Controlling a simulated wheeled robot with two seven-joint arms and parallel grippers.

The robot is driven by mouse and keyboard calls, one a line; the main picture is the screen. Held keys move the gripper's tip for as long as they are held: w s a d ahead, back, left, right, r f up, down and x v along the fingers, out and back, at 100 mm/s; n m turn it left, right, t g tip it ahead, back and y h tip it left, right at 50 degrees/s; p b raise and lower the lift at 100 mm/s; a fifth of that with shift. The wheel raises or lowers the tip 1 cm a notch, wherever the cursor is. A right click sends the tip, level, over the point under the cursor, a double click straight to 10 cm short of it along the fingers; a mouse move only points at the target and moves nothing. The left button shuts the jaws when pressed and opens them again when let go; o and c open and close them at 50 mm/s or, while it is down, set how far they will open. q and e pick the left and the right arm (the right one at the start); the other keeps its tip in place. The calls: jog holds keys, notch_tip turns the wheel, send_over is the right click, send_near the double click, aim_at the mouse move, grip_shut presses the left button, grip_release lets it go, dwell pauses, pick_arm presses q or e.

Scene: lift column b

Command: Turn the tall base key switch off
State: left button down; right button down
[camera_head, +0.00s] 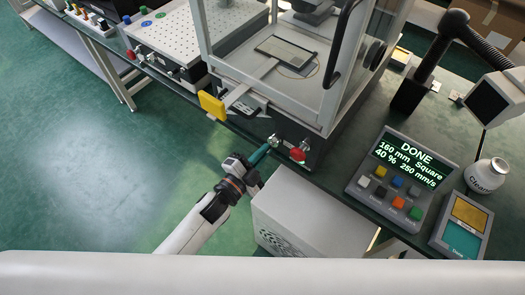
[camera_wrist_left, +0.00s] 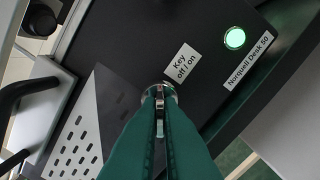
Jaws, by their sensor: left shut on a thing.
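The key switch (camera_wrist_left: 168,90) is a round silver switch with a flat metal key, on the dark front of the tall machine's base. A white label (camera_wrist_left: 182,62) beside it reads "Key off / on". My left gripper (camera_wrist_left: 160,105) has its green fingers shut on the key, and they hide part of it. In the head view the left gripper (camera_head: 262,153) reaches the base front, where the key switch (camera_head: 273,140) shows just past the fingertips. A green lamp (camera_wrist_left: 235,38) glows on the same panel. My right gripper is not in view.
A red knob (camera_head: 299,151) sits just right of the key switch. A yellow block (camera_head: 212,106) sticks out at upper left. A light grey box (camera_head: 312,217) stands right of my left arm. A control panel (camera_head: 403,178) reads "DONE". The green floor at left is clear.

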pick_arm(q)
jog(key=shift+n+p, duration=1.5)
jog(key=shift+n, duration=3.9)
jog(key=shift+f, duration=0.1)
jog(key=c, duration=1.6)
grip_release()
